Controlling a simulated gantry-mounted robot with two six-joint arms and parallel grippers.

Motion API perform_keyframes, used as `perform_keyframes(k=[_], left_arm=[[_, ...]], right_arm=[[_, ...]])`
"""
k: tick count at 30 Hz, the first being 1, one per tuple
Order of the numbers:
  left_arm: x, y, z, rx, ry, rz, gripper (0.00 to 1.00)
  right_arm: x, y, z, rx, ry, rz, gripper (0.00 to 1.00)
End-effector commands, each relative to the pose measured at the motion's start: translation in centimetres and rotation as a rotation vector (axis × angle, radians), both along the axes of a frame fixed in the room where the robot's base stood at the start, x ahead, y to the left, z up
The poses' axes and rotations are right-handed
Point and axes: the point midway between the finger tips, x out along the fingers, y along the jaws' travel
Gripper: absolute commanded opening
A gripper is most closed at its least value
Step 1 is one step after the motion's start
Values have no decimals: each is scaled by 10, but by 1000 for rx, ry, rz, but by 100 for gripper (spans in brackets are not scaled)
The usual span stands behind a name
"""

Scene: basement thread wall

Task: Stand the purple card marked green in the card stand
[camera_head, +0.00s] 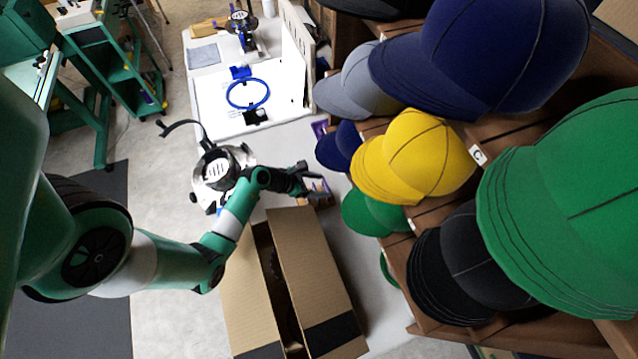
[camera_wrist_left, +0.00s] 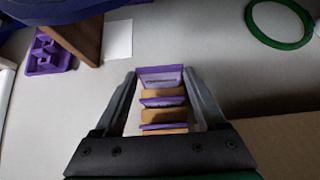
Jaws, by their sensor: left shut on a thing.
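The print is too small to read. Between the fingers, nearer the palm, is the card stand, with wooden bars (camera_wrist_left: 163,115) and other purple cards (camera_wrist_left: 163,102) between them. In the head view the stand (camera_head: 322,199) is partly hidden by the gripper. I cannot tell whether the held card touches the stand. My right gripper is out of view.
An open cardboard box (camera_head: 310,265) stands close in front of the gripper. Shelves of caps (camera_head: 415,155) rise on the right. A purple tray (camera_wrist_left: 47,56), a white sheet (camera_wrist_left: 118,38) and a green ring (camera_wrist_left: 280,22) lie around the stand. The grey surface beyond is mostly clear.

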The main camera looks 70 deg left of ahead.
Motion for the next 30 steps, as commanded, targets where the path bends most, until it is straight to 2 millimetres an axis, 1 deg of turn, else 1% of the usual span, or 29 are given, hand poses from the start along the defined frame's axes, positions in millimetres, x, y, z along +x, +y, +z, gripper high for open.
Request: perform_keyframes(k=[1,4,14,21,30], left_arm=[[0,0,-5,0,-1,0,41],[0,0,-8,0,-1,0,41],[0,0,-7,0,0,0,41],[2,0,-6,1,0,-1,41],[2,0,-8,1,0,-1,41]], right_arm=[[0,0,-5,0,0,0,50],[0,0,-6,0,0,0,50],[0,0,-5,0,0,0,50],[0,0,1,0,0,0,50],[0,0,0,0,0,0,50]])
